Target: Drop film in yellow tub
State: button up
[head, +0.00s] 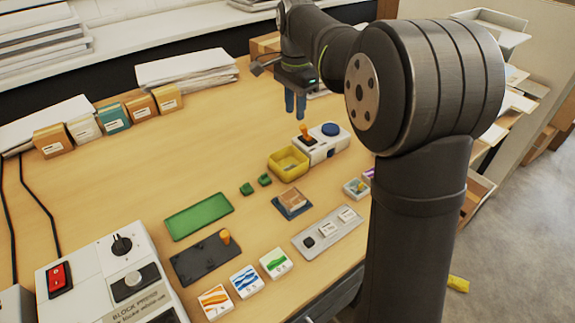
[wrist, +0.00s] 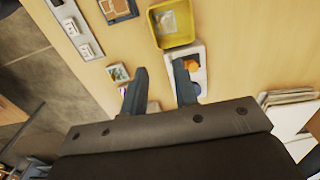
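The yellow tub (head: 288,174) stands on the wooden table beside a white device, and it shows at the top of the wrist view (wrist: 178,43). My gripper (head: 295,104) hangs above the table, behind and above the white device. In the wrist view my gripper (wrist: 161,84) has its two dark fingers apart, with bare table and nothing held between them. I cannot tell which item is the film; small picture tiles (head: 356,188) lie right of the tub, one also in the wrist view (wrist: 118,72).
The white device (head: 316,149) has an orange knob and a blue disc. A green tray (head: 199,216), a dark plate with an orange knob (head: 203,257), a grey strip (head: 328,233) and a brown-and-blue piece (head: 292,203) lie nearer.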

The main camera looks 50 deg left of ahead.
jog(key=shift+r, duration=2)
jog(key=shift+f, duration=0.1)
notch_tip(320, 180, down, 17)
jog(key=shift+f, duration=0.15)
jog(key=shift+r, duration=0.7)
jog(key=shift+f, duration=0.1)
